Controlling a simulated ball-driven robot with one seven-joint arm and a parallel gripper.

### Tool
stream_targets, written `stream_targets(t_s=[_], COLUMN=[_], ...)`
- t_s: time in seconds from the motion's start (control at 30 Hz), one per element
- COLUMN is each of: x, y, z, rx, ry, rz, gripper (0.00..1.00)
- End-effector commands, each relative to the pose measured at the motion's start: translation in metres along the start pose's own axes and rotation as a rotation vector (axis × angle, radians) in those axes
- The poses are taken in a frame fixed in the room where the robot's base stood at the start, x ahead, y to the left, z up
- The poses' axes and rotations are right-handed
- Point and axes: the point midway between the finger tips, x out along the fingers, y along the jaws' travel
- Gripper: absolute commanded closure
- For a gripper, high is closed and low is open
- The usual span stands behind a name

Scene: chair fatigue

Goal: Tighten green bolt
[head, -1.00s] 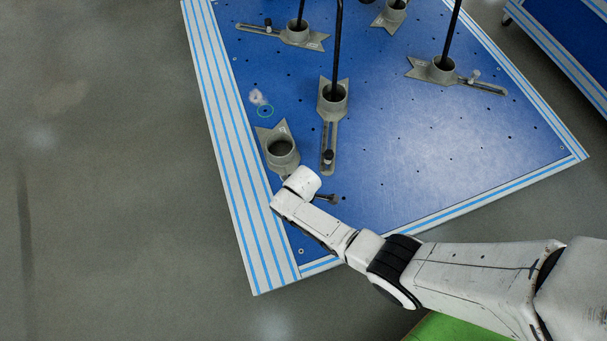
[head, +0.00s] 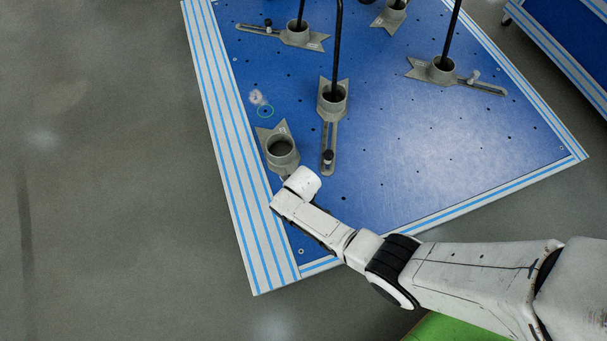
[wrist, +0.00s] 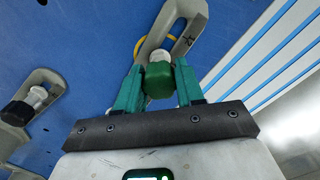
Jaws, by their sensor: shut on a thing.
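The green bolt (wrist: 158,82) shows in the wrist view as a green head with a pale shank beyond it. It sits at the slotted arm of a grey foot bracket (wrist: 172,28). My gripper (wrist: 159,73) has its two green fingers on either side of the bolt head, shut on it. In the head view the grey bracket (head: 282,150) stands near the left edge of the blue board, with its round socket empty. My white wrist covers the bolt and the gripper there.
Another bracket (head: 333,100) with a black rod and a dark bolt (head: 328,158) stands just right of my wrist. More rod-bearing brackets (head: 441,69) stand farther off. A ringed hole (head: 265,111) lies beyond the empty bracket. The blue board (head: 420,185) is mostly clear at right.

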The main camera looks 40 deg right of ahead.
Motion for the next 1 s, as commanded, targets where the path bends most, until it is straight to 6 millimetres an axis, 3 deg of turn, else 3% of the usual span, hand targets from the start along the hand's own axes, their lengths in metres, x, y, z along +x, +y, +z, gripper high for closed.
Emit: stream_targets(t_s=[0.33,0.67,1.0], x=[-0.0001,-0.0003,-0.0003], y=[0.0,0.0,0.0001], z=[-0.0002,-0.0005,-0.0005], rx=[0.035,0.341,0.366], ry=[0.0,0.001,0.001], rz=[0.0,0.0,0.0], gripper=[0.94,0.94,0.94])
